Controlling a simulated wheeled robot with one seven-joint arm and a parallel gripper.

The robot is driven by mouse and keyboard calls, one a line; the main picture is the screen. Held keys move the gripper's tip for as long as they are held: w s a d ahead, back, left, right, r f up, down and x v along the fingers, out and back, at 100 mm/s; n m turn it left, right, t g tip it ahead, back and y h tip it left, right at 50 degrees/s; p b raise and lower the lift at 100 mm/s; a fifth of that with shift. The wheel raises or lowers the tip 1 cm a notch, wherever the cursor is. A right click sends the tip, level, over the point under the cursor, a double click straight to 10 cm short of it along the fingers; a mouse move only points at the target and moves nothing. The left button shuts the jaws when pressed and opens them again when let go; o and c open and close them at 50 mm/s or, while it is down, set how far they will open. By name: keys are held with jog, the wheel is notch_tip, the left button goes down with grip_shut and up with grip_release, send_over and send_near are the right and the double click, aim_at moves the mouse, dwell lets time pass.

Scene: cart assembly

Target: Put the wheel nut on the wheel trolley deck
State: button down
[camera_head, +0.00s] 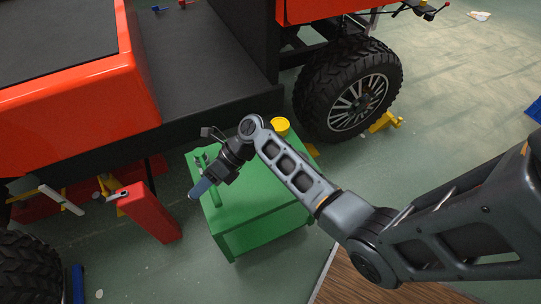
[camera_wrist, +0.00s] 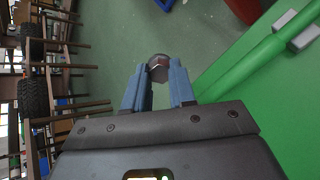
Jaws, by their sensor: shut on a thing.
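My gripper (camera_head: 197,189) is at the left edge of a green box-shaped unit (camera_head: 262,188), which I take to be the wheel trolley. In the wrist view, the blue fingers of my gripper (camera_wrist: 159,82) are shut on a dark grey, faceted nut (camera_wrist: 158,67) at their tips. Green floor shows beyond the nut. The green unit (camera_wrist: 245,88) is at the right of the wrist view, beside the fingers. In the head view I cannot make out the nut; the fingers seem to hide it.
A yellow cup-like thing (camera_head: 280,126) stands at the back of the green top. The orange and black vehicle (camera_head: 95,108) is behind and left, with a large wheel (camera_head: 348,90) at back right. A red post (camera_head: 148,212) stands left of my gripper. The green top's front is clear.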

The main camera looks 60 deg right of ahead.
jog(key=s+d+f+n+g+h+p, duration=0.1)
jog(key=s+d+n+g+h+p, duration=0.3)
jog(key=d+n, duration=0.55)
jog(key=s+d+f+n+g+h+p, duration=0.1)
jog(key=s+d+n+h+p, duration=0.35)
jog(key=s+d+n, duration=0.45)
jog(key=shift+n+h, duration=0.45)
jog(key=shift+n, duration=0.1)
jog(key=f+b, duration=0.2)
jog(key=w+a+f+b, duration=0.1)
jog(key=f+b, duration=0.1)
jog(key=b, duration=0.1)
jog(key=w+f+b, duration=0.1)
jog(key=f+b, duration=0.1)
jog(key=b, duration=0.1)
jog(key=shift+w+a+f, duration=0.15)
jog(key=shift+a+f, duration=0.05)
jog(key=shift+f, duration=0.15)
jog(key=shift+f+b, duration=0.4)
jog(key=shift+b, duration=0.05)
jog(key=c, duration=0.8)
grip_release()
jog(key=shift+c, duration=0.2)
jog(key=shift+r, duration=0.1)
